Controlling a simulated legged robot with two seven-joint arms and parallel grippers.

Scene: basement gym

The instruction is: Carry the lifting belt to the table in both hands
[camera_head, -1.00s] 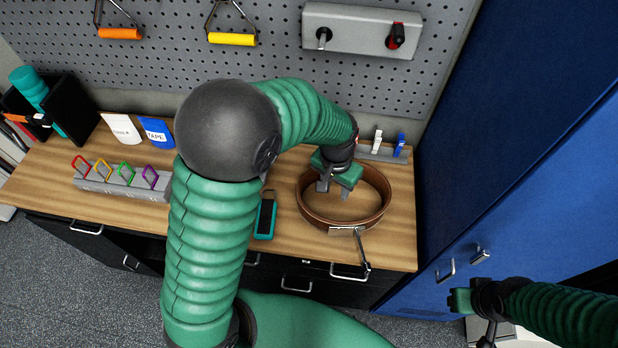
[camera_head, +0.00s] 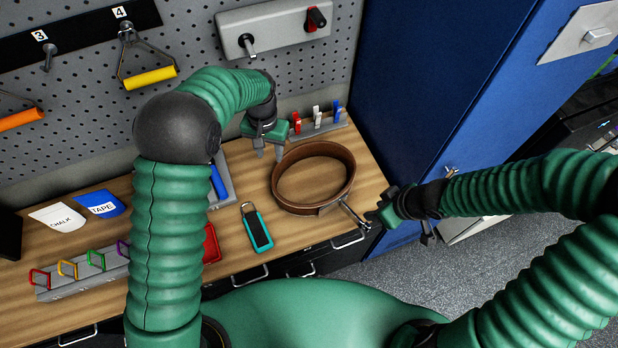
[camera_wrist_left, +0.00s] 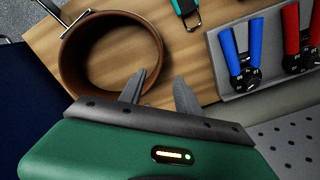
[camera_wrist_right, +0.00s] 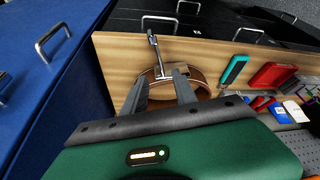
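The brown lifting belt (camera_head: 345,165) lies on the wooden table (camera_head: 215,270) as a closed upright ring. Its metal buckle lever (camera_head: 354,214) sticks out at the front right. My left gripper (camera_head: 268,153) is open just outside the ring at its back left. In the left wrist view the belt (camera_wrist_left: 72,75) is beside the open fingers (camera_wrist_left: 160,88). My right gripper (camera_head: 373,217) is by the lever's end near the table's right edge. The right wrist view shows its fingers (camera_wrist_right: 160,88) open and empty, with the belt (camera_wrist_right: 204,82) and lever beyond them.
A teal-edged black item (camera_head: 257,228) lies left of the belt. A rack of coloured clips (camera_head: 318,124) stands behind it. A row of carabiners (camera_head: 85,270) is at the left. Blue cabinets (camera_head: 440,90) rise on the right and a pegboard (camera_head: 190,50) behind.

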